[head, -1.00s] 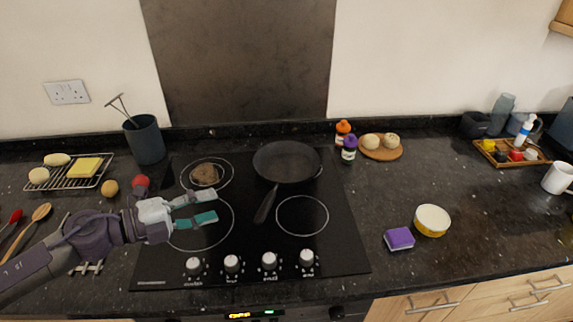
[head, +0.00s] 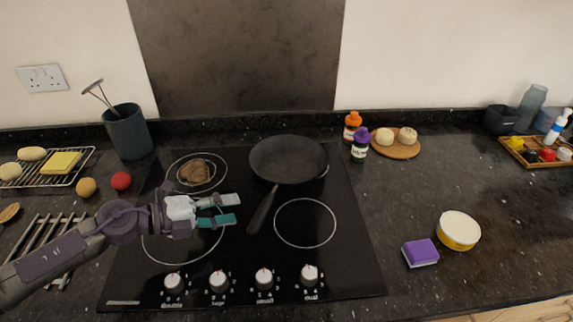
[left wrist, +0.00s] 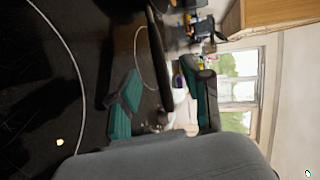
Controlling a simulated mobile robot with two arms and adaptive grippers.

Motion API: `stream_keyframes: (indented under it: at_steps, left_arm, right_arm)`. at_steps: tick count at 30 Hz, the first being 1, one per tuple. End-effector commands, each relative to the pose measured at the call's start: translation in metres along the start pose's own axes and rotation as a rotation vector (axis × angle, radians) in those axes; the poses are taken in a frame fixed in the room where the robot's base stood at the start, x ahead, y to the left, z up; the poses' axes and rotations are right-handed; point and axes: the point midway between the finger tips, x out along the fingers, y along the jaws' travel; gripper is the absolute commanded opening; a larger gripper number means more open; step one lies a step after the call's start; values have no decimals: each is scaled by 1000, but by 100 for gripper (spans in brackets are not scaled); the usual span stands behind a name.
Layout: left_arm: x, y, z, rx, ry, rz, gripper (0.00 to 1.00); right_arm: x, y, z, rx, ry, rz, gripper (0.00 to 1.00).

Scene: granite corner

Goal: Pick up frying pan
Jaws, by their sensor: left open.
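A black frying pan (head: 288,160) sits on the back right burner of the black hob, its handle (head: 262,212) pointing toward the front left. My left gripper (head: 236,209) is open and empty, just left of the handle and apart from it, over the hob. In the left wrist view the open fingers (left wrist: 165,105) show, with the dark handle (left wrist: 158,55) running down between them from the top. My right gripper is in neither view.
A brown patty-like thing (head: 196,171) lies on the back left burner. Knobs (head: 264,278) line the hob's front. Bottles (head: 360,145) and a board with buns (head: 396,147) stand right of the pan. A purple sponge (head: 420,253) and yellow bowl (head: 458,230) lie farther right.

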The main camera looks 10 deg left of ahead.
Motion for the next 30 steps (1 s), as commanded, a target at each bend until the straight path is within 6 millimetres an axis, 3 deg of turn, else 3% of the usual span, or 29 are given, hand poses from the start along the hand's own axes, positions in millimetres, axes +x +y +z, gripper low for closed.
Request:
stream_keyframes:
  at_steps: [3, 11, 19, 29, 30]
  left_arm:
    - [22, -5, 0, 1, 1, -4, 49]
    - [43, -1, -1, -1, 1, -1, 49]
    - [82, 0, -3, 0, 1, -2, 49]
    - [91, 3, -3, 1, 0, 0, 49]
    - [91, 3, -3, 1, 1, 0, 45]
  right_arm:
    - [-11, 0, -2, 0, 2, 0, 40]
    - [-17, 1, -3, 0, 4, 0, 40]
    - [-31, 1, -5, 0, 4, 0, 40]
    - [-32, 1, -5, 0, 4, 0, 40]
    - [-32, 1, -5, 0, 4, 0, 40]
